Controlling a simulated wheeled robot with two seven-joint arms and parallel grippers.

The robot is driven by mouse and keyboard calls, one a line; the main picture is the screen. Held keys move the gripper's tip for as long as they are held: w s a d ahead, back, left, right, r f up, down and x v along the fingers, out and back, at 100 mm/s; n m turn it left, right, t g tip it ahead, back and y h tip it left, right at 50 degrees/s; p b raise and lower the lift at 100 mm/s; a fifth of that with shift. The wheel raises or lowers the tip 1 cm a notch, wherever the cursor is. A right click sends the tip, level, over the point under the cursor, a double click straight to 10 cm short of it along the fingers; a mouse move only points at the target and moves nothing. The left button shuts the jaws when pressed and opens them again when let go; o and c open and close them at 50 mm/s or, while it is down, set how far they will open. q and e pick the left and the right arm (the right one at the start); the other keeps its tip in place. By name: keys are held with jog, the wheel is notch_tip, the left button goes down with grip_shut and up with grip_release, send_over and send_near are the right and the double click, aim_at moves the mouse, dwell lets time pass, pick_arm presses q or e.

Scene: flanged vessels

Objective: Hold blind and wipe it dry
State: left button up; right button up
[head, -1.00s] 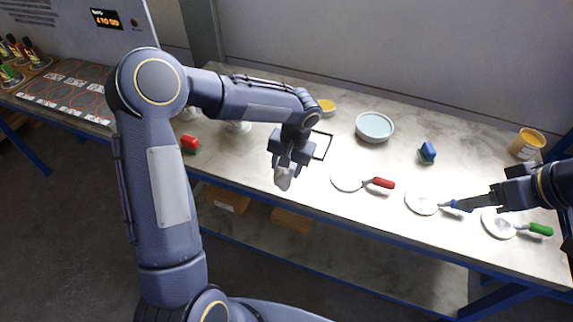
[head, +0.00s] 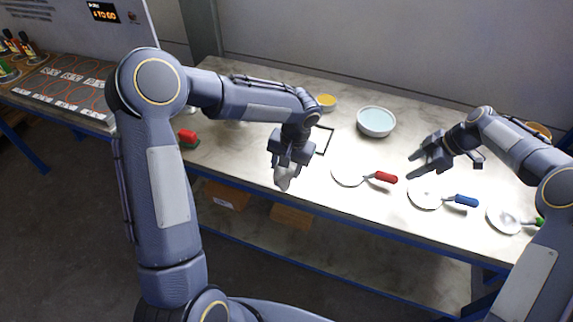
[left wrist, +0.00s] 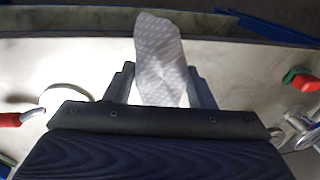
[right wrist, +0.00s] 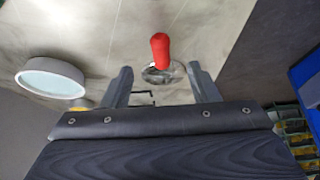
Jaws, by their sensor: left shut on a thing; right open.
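Three flat round blinds with handles lie on the bench: one red-handled (head: 348,175), one blue-handled (head: 424,197) and one green-handled (head: 503,220), partly hidden by my right arm. My left gripper (head: 286,165) is shut on a pale dotted cloth (head: 283,179), which hangs near the bench's front edge; the cloth also shows in the left wrist view (left wrist: 160,60). My right gripper (head: 413,166) is open and empty, above the bench to the right of the red handle. In the right wrist view the red handle (right wrist: 160,48) appears between its fingers, apart from them.
A bowl of pale blue liquid (head: 376,121) stands behind the blinds. A yellow-topped container (head: 326,102) and a thin black frame (head: 325,141) are near my left gripper. A red and green block (head: 188,138) lies at left. Another yellow container (head: 538,131) is mostly hidden behind my right arm.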

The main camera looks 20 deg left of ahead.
aim_at(395, 177)
pick_arm(q)
notch_tip(395, 177, down, 2)
jog(key=shift+f+b, duration=0.2)
jog(key=shift+b, duration=0.95)
pick_arm(e)
jog(key=x, duration=0.6)
jog(key=shift+f, duration=0.3)
pick_arm(q)
notch_tip(395, 177, down, 2)
jog(key=shift+f+b, duration=0.2)
jog(key=shift+b, duration=1.05)
pick_arm(e)
jog(key=shift+x, duration=1.15)
pick_arm(q)
jog(key=shift+f+b, duration=0.35)
jog(key=shift+f, duration=0.05)
pick_arm(e)
jog(key=shift+a+f, duration=0.3)
jog(key=shift+f, duration=0.05)
jog(key=c, duration=1)
